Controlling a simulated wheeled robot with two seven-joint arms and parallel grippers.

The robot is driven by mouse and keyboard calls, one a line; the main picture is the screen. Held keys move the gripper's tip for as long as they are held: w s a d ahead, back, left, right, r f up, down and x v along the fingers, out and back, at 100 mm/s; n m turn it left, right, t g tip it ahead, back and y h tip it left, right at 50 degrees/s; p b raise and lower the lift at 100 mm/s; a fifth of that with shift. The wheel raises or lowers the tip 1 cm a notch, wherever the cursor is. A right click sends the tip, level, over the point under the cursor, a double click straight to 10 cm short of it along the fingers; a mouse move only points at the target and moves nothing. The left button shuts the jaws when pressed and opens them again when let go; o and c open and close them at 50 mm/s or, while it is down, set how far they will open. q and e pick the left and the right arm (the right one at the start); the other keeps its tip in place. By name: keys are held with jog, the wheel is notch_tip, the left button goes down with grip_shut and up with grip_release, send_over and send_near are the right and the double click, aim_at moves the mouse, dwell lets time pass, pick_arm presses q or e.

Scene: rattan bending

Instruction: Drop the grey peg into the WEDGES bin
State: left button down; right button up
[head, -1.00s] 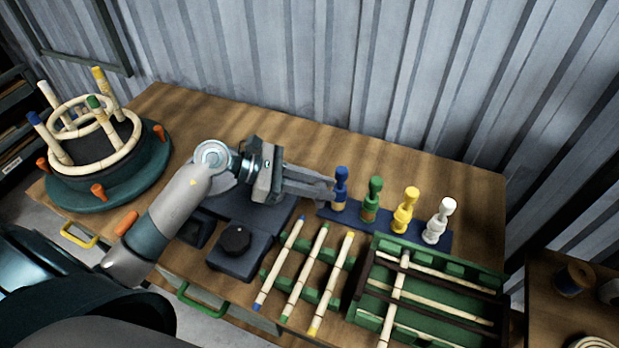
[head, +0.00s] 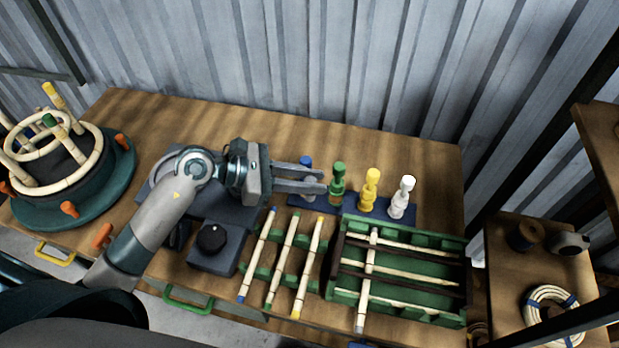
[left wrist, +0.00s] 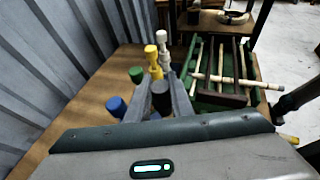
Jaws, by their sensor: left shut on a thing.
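My left gripper (head: 322,180) is above the table at the blue peg rack (head: 293,200). In the left wrist view its two fingers (left wrist: 163,95) are closed around a dark grey, round-topped piece (left wrist: 160,98), which looks like the grey peg. The fingers hide that piece in the head view. The fingers pass in front of the blue peg (head: 307,163), and their tips are close to the green peg (head: 338,180); I cannot tell if they touch. No bin labelled WEDGES can be made out. My right gripper is not in view.
The yellow peg (head: 370,190) and white peg (head: 402,198) stand on the rack. In front are three canes (head: 281,262) and a green frame (head: 450,318) with rods. A round teal stand (head: 105,190) is left. A side table (head: 505,290) holds coils at right.

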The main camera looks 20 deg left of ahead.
pick_arm(q)
jog(key=shift+a, duration=0.1)
jog(key=shift+s+a, duration=0.1)
jog(key=shift+a, duration=0.2)
jog(key=a, duration=0.2)
jog(key=s+a+n+t+y+b, duration=0.1)
jog(key=a+n, duration=0.1)
jog(key=a, duration=0.1)
jog(key=shift+s+a+r+t+b, duration=0.15)
jog(key=shift+a+r+t+b, duration=0.15)
jog(key=shift+t+b, duration=0.1)
